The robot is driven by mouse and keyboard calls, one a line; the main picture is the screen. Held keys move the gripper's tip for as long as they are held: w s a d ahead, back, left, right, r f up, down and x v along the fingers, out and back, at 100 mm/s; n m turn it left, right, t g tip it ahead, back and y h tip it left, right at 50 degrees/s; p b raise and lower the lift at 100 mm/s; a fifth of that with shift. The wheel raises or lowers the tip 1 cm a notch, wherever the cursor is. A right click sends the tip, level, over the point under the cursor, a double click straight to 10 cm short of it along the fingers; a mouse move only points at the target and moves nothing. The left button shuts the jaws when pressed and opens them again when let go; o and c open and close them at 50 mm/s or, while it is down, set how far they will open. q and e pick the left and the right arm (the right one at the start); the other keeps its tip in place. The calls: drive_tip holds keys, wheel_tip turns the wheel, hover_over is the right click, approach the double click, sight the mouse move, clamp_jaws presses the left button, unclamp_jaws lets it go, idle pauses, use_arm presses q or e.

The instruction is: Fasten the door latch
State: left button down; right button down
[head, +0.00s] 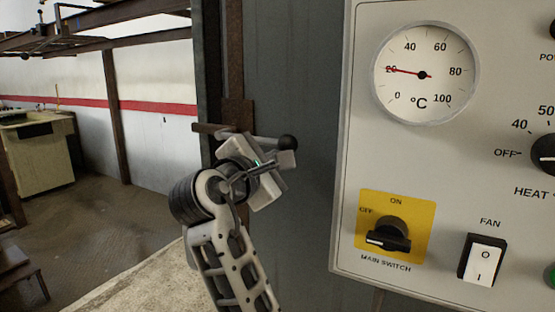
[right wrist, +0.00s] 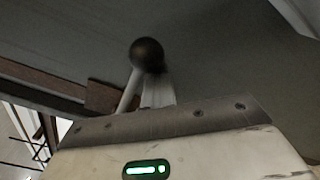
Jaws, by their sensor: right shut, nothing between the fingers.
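The latch has a black ball knob (head: 287,143) at the right end of a bar, in front of the dark grey door (head: 290,60). A brown bracket (head: 237,112) stands at the door's left edge, and a short brown bar end (head: 207,128) sticks out left of it. My right gripper (head: 284,160) is shut at the knob, just below it, with nothing between its fingers. My left gripper is not in view.
A control panel (head: 345,200) with a dial, a yellow main switch (head: 420,212) and a fan switch (head: 482,260) stands close on the right. A rusty post (head: 233,50) borders the door. Open floor (head: 100,210) and a cabinet (head: 40,160) lie at the left.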

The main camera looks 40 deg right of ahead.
drive_tip(key=shift+r, duration=0.25)
wheel_tip(320, 180, down, 4)
drive_tip(key=w+b, duration=0.1)
drive_tip(key=w, duration=0.1)
drive_tip(key=b+v, duration=0.2)
drive_tip(key=v, duration=0.7)
drive_tip(key=shift+a, duration=0.3)
drive_tip(key=shift+s+r, duration=0.1)
